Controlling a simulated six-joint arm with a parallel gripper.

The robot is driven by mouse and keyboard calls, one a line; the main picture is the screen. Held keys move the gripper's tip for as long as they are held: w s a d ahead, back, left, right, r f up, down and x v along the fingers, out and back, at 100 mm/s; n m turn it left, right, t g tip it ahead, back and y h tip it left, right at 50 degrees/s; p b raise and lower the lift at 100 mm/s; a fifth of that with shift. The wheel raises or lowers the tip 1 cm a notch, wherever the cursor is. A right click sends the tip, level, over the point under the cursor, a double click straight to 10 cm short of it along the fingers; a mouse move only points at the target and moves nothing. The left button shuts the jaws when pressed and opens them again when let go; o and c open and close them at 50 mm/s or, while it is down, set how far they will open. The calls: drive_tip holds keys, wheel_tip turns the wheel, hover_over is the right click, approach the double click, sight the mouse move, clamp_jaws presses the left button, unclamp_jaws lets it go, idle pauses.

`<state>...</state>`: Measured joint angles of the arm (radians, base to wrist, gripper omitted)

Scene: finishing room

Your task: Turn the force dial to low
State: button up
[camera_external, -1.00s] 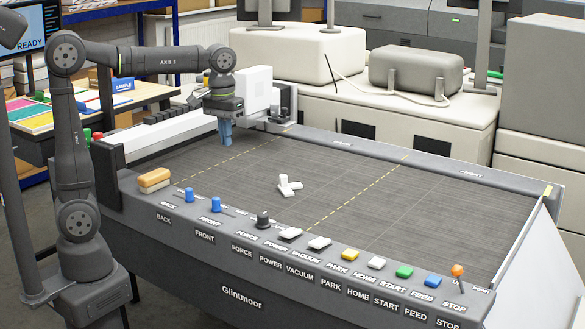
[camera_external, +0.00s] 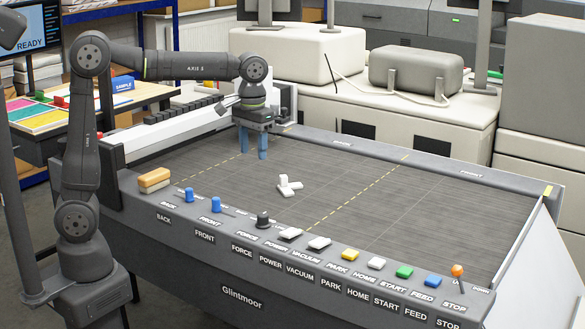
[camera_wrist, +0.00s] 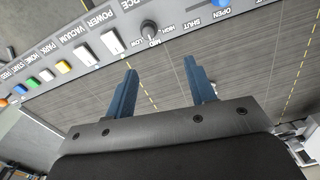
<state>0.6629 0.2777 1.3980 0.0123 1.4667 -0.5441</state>
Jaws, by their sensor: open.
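The force dial (camera_external: 263,219) is a dark round knob on the front control strip, above the FORCE label. In the wrist view the dial (camera_wrist: 150,29) sits near the top, with LOW, MID and HIGH marked around it. Its pointer seems to face MID, but it is small. My gripper (camera_external: 254,150) is over the far left part of the dark bed, well behind the dial and apart from it. In the wrist view my gripper (camera_wrist: 160,72) has its two blue fingers spread, with nothing between them.
Blue knobs (camera_external: 216,205) stand left of the dial and white rocker switches (camera_external: 290,233) right of it. Yellow, green and blue buttons and an orange-topped lever (camera_external: 457,271) lie farther right. A white piece (camera_external: 288,187) rests on the otherwise clear bed.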

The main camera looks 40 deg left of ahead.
drive_tip(key=d, duration=0.3)
approach(263, 214)
wheel_tip(263, 214, down, 9)
drive_tip(key=shift+a+f, duration=0.1)
drive_tip(key=shift+f, duration=0.05)
drive_tip(key=c, duration=1)
